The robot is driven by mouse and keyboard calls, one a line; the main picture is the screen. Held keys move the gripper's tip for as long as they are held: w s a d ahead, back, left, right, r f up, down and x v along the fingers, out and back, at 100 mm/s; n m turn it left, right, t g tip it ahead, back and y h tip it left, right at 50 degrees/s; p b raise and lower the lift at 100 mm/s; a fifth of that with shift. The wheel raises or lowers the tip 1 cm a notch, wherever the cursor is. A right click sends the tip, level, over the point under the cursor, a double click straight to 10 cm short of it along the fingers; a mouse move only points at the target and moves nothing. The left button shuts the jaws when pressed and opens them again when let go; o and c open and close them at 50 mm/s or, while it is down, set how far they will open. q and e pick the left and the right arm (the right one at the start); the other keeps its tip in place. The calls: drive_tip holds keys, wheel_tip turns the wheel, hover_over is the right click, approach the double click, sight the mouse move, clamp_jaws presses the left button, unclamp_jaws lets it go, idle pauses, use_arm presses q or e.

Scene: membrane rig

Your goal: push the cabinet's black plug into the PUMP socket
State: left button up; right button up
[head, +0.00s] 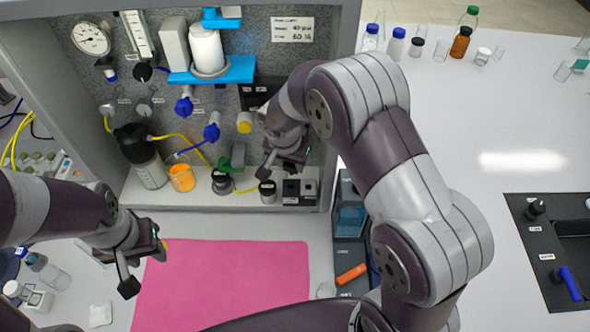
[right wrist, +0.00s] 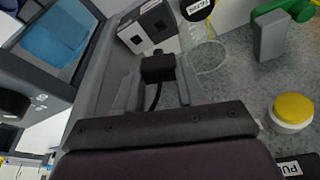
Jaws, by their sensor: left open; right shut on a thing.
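My right gripper (head: 279,170) is shut on the black plug (right wrist: 158,68), whose dark cable hangs back between the fingers in the right wrist view. The plug is hidden by the gripper in the head view. A black-and-white socket box (head: 300,189) stands on the cabinet floor at its right end, just below the right gripper. It also shows in the right wrist view (right wrist: 147,27), just beyond the plug. I cannot tell whether plug and box touch, nor read which socket is PUMP. My left gripper (head: 146,268) is open and empty over the pink mat's left edge.
The pink mat (head: 225,285) lies in front of the cabinet (head: 225,201). A black-capped jar (head: 267,191) stands left of the socket box, with a green fitting (head: 236,158) further left. A dark tray (head: 349,245) lies right of the mat. A yellow-capped knob (right wrist: 292,110) shows in the right wrist view.

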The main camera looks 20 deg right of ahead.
drive_tip(key=shift+w+a+n, duration=0.1)
drive_tip(key=shift+w+n, duration=0.2)
drive_tip(key=shift+n, duration=0.6)
drive_tip(key=shift+f+y, duration=0.1)
drive_tip(key=shift+y, duration=0.2)
drive_tip(key=shift+b+x, duration=0.7)
drive_tip(key=shift+x, duration=0.1)
wheel_tip(320, 180, down, 7)
drive_tip(key=b, duration=0.5)
drive_tip(key=shift+s+a, duration=0.1)
drive_tip(key=o, duration=1.1)
drive_tip(key=shift+r, duration=0.25)
